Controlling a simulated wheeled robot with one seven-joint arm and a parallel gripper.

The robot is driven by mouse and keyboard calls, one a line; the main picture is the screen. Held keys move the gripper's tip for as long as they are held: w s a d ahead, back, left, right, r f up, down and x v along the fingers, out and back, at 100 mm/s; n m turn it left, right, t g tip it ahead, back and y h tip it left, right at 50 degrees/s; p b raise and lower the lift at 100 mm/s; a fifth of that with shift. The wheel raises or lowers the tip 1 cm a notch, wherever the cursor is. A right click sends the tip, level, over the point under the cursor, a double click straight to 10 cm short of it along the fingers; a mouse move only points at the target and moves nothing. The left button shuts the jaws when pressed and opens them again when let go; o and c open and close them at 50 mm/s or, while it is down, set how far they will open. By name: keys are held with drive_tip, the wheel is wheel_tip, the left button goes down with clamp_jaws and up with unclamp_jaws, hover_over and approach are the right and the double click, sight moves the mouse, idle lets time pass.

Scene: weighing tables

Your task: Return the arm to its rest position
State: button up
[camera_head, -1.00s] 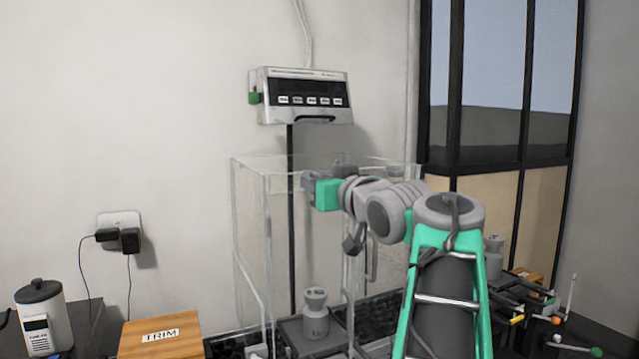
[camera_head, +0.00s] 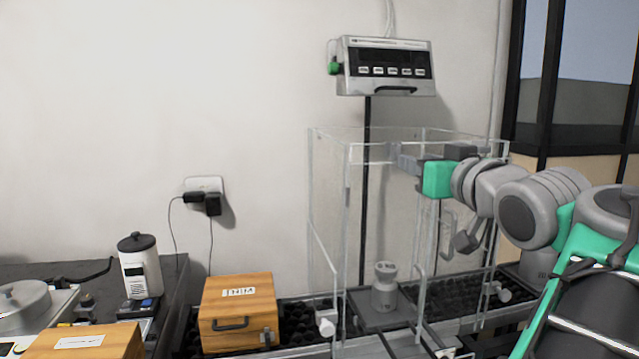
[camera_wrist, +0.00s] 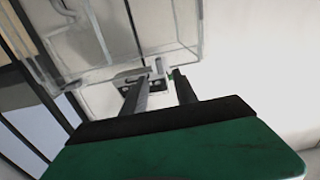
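My arm comes in from the right in the head view, its grey and green links level at the wrist. My gripper (camera_head: 402,158) points left, near the top of the clear draft case (camera_head: 330,205); I cannot tell whether it is inside or in front of it. In the wrist view my gripper (camera_wrist: 159,80) shows two dark fingers apart with nothing between them. A grey weight (camera_head: 384,290) stands upright on the dark pan (camera_head: 372,312) in the case, below my gripper and apart from it.
The display unit (camera_head: 387,68) hangs on the wall above the case. A wooden box (camera_head: 242,310), a white canister (camera_head: 139,268) and a wall socket with plugs (camera_head: 204,197) are to the left. A second wooden box (camera_head: 92,343) is at front left. The wall above them is bare.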

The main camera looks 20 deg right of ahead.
drive_tip(key=w+a+f+g+y+p, duration=0.2)
drive_tip(key=w+a+f+g+p, duration=0.2)
drive_tip(key=w+a+f+p, duration=0.35)
drive_tip(key=s+a+f+g+y+p, duration=0.2)
drive_tip(key=a+f+g+p, duration=0.2)
drive_tip(key=a+f, duration=0.55)
drive_tip(key=s+a+f+n+g+p, duration=0.1)
drive_tip(key=s+a+f+g+p, duration=0.1)
drive_tip(key=s+f, duration=0.4)
drive_tip(key=s+a+f+n+g+p, duration=0.1)
drive_tip(key=s+a+f+g+p, duration=0.2)
drive_tip(key=s+a+f, duration=0.3)
drive_tip(key=shift+s+a+f+g, duration=0.45)
drive_tip(key=shift+s+g, duration=0.25)
drive_tip(key=shift+s, duration=0.15)
drive_tip(key=shift+d, duration=0.1)
